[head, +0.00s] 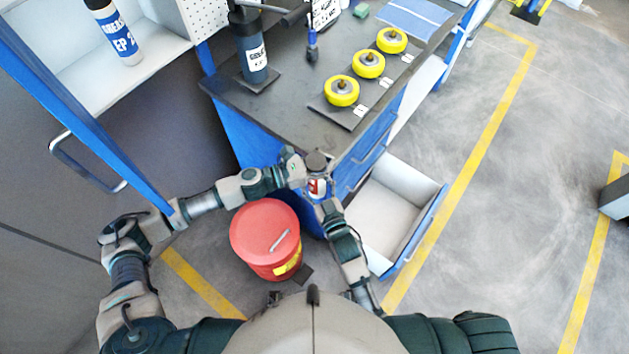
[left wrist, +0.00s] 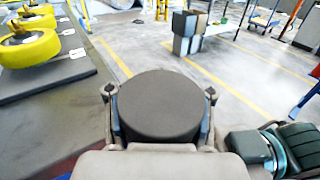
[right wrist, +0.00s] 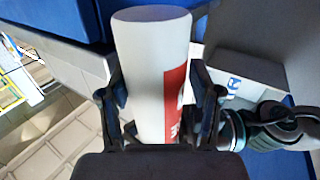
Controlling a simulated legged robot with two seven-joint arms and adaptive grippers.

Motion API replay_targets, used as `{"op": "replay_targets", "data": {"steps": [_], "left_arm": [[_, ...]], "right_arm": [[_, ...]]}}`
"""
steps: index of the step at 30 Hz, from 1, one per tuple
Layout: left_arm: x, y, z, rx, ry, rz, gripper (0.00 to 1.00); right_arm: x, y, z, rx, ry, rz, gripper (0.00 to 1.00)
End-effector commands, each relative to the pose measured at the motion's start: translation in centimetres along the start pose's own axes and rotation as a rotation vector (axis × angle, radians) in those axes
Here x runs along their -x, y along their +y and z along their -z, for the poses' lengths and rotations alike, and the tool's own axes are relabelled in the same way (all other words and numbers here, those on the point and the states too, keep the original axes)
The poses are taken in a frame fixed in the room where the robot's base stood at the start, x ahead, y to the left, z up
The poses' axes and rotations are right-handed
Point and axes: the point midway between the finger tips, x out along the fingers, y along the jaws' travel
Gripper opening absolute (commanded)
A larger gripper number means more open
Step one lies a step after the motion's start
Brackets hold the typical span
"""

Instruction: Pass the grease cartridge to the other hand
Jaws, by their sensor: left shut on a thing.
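The grease cartridge (head: 317,187) is a white cylinder with a red label and a dark end. It is held up in front of the bench's near corner. My left gripper (head: 303,172) is shut on it near the dark end. In the left wrist view the round dark end (left wrist: 160,104) sits between the two fingers. My right gripper (head: 326,206) is at the cartridge's lower part. In the right wrist view the white body (right wrist: 150,70) stands between the right fingers (right wrist: 160,110). Whether both right fingers press on it cannot be told.
A red bin (head: 265,238) with a lid stands on the floor below. An open drawer (head: 392,215) juts out at the right. The dark bench top (head: 300,100) carries yellow wheels (head: 369,64) and a dark bottle (head: 249,45). A blue-edged cabinet door (head: 75,110) stands open at the left.

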Motion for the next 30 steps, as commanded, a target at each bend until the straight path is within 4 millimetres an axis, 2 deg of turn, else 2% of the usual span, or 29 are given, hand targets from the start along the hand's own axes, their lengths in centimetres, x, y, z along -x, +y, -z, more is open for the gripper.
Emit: {"op": "replay_targets", "data": {"steps": [1, 5, 6, 7, 9, 12, 23, 26, 30], "left_arm": [[-0.2, -0.2, -0.2, 0.0, -0.005, 0.006, 0.0], [-0.2, -0.4, -0.3, 0.001, -0.006, 0.009, 0.0], [-0.3, -0.4, -0.3, 0.001, -0.007, 0.01, 0.0], [-0.3, -0.4, -0.3, 0.001, -0.007, 0.01, 0.44], [-0.3, -0.5, -0.3, 0.001, -0.007, 0.011, 0.61], [-0.3, -0.5, -0.2, 0.002, -0.006, 0.011, 0.82], [0.0, -0.5, -0.1, 0.004, -0.005, 0.012, 0.82], [1.1, -0.5, 0.0, 0.006, -0.004, 0.01, 0.82], [4.0, -0.2, 0.1, 0.005, -0.002, 0.005, 0.82]], "right_arm": [[0.0, -0.3, 0.1, -0.002, 0.002, 0.006, 0.35], [0.0, -0.5, 0.1, -0.003, 0.003, 0.009, 0.02], [0.0, -0.6, 0.2, -0.003, 0.003, 0.01, 0.0], [0.0, -0.6, 0.3, -0.003, 0.008, 0.01, 0.0], [0.0, -0.6, 0.3, -0.003, 0.008, 0.011, 0.0], [0.0, -0.7, 0.3, -0.002, 0.008, 0.011, 0.0], [0.0, -0.6, 0.4, 0.0, 0.008, 0.011, 0.0], [0.0, -0.6, 0.4, 0.0, 0.008, 0.009, 0.0], [0.0, -0.5, 0.3, -0.001, 0.007, 0.008, 0.0]]}}
